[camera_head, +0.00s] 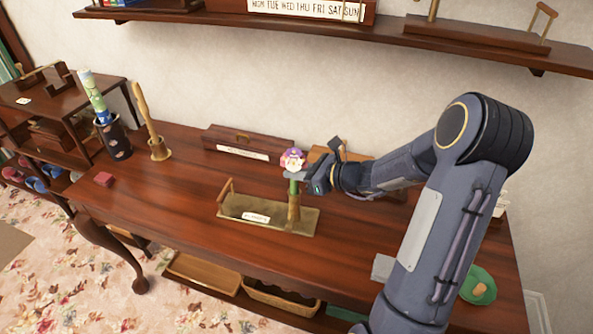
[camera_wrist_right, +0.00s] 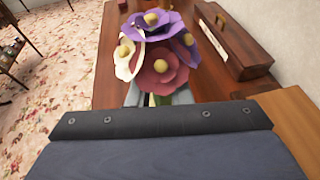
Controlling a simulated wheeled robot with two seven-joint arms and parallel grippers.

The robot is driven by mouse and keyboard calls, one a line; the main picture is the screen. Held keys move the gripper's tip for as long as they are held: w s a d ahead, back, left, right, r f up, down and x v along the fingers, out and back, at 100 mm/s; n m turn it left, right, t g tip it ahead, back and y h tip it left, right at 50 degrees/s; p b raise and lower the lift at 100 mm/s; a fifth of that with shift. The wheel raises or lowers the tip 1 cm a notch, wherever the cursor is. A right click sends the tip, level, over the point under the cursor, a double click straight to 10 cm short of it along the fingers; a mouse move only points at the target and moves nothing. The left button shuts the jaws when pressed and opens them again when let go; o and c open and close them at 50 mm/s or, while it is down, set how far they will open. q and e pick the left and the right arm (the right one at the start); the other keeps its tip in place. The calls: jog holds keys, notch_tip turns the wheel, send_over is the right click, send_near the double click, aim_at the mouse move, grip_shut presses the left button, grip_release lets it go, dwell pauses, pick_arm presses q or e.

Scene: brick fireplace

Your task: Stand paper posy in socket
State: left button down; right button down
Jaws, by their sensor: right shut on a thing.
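The paper posy (camera_head: 292,160), with pink, purple and white flowers, is gripped by my right gripper (camera_head: 309,183). Its green stem points down, and the posy looks upright. A brass socket (camera_head: 294,212) stands at the right part of a brass tray (camera_head: 235,213) with a white label. The stem's lower end lines up with the socket's top; I cannot tell whether it is inside. My left gripper is not in view.
A dark wooden box (camera_head: 247,142) with a label stands behind the tray. A brass holder (camera_head: 160,150) with a wooden stick and a dark vase (camera_head: 115,138) stand to the left. A red block (camera_head: 104,180) lies near the table's left end. A wall shelf (camera_head: 400,35) runs above.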

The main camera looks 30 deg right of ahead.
jog(key=shift+f+b, duration=1.1)
jog(key=shift+f, duration=0.1)
jog(key=c, duration=1.2)
grip_release()
jog(key=shift+c, duration=0.2)
jog(key=v, duration=0.8)
